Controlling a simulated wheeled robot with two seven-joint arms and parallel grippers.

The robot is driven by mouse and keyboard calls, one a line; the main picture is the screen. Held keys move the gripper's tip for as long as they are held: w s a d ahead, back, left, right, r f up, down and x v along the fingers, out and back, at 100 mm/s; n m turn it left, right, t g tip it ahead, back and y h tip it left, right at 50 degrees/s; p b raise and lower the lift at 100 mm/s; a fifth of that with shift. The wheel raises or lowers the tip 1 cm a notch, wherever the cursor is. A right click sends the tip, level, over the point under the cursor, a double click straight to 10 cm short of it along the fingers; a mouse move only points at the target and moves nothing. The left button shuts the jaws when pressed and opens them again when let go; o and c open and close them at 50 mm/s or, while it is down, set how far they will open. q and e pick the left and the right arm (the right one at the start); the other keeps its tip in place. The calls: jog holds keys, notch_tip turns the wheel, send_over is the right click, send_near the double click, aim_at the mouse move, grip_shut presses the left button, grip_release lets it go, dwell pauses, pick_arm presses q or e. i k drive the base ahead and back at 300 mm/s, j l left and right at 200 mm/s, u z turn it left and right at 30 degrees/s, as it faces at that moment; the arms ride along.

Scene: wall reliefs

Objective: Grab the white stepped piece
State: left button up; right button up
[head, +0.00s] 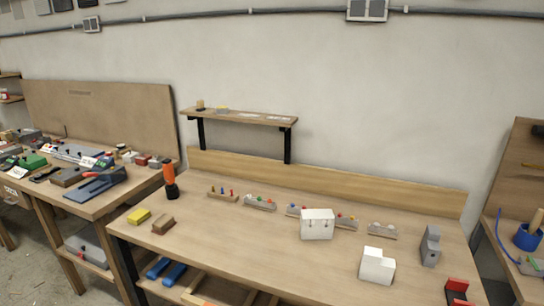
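A white stepped piece (376,266) sits on the wooden workbench (275,258), right of the middle and towards the front. Its left side is taller and its right side drops to a lower step. Neither of my grippers shows in the head view.
A white box (317,224) stands behind and left of it. A grey stepped block (430,246) stands to the right, with a red and black piece (457,291) in front. An orange and black torch (171,181), yellow block (139,216) and brown block (163,225) are at left. The bench's front middle is clear.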

aim_at(375, 267)
jog(key=i+z, duration=0.45)
jog(key=i+j+z, duration=0.25)
jog(key=i+z, duration=0.2)
